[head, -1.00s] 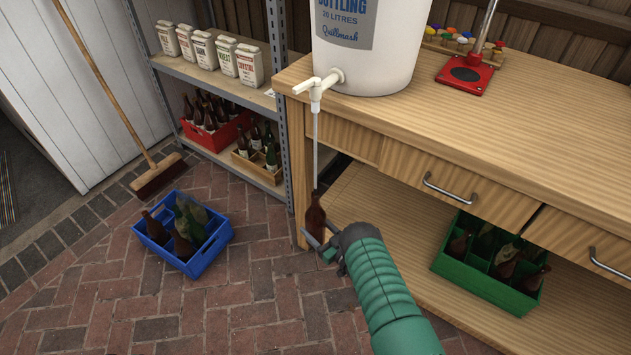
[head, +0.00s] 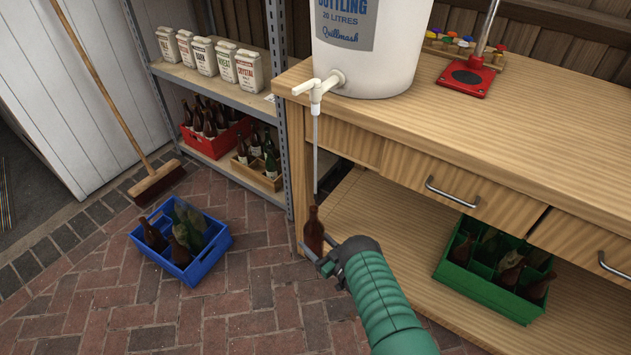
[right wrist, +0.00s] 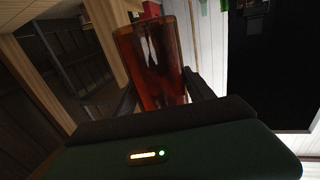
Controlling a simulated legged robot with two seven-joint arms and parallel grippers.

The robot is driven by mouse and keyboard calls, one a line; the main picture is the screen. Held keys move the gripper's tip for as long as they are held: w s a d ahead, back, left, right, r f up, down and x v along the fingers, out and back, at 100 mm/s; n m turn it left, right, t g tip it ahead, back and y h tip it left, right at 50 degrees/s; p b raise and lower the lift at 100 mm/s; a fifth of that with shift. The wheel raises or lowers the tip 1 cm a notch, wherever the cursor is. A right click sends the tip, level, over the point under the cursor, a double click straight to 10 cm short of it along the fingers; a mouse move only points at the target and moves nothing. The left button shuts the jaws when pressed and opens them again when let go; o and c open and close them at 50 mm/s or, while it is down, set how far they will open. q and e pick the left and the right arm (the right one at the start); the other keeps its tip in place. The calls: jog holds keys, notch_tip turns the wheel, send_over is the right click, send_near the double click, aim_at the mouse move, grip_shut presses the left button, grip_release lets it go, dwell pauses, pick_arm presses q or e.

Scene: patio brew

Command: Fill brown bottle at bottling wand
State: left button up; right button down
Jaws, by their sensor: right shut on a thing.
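The brown bottle (head: 314,232) is upright in my right gripper (head: 318,262), which is shut around its lower part. In the right wrist view the amber glass of the bottle (right wrist: 152,65) stands between the two fingers (right wrist: 160,95); its fill level cannot be told. The thin bottling wand (head: 315,150) hangs from the white tap (head: 318,88) of the bottling bucket (head: 372,50). The bottle's mouth is just below the wand's lower end, with a small gap showing. My left gripper is not in view.
The wooden bench (head: 480,130) with drawers stands close on the right, its leg (head: 297,180) just behind the bottle. A green bottle crate (head: 480,285) is on its lower shelf.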

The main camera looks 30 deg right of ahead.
jog(key=s+a+p, duration=0.2)
jog(key=s+a, duration=0.1)
jog(key=a, duration=0.4)
jog(key=s+a+p, duration=0.2)
jog(key=a+p, duration=0.1)
jog(key=a, duration=0.4)
jog(key=shift+s, duration=0.4)
dwell(0.4)
jog(key=shift+r, duration=0.2)
notch_tip(320, 180, up, 56)
jog(key=s+a+m+h+p, duration=0.1)
jog(key=s+h+p, duration=0.1)
jog(key=p, duration=2.6)
jog(key=shift+a+r+h+p, duration=0.2)
jog(key=shift+a+h+p, duration=0.1)
jog(key=shift+a, duration=0.1)
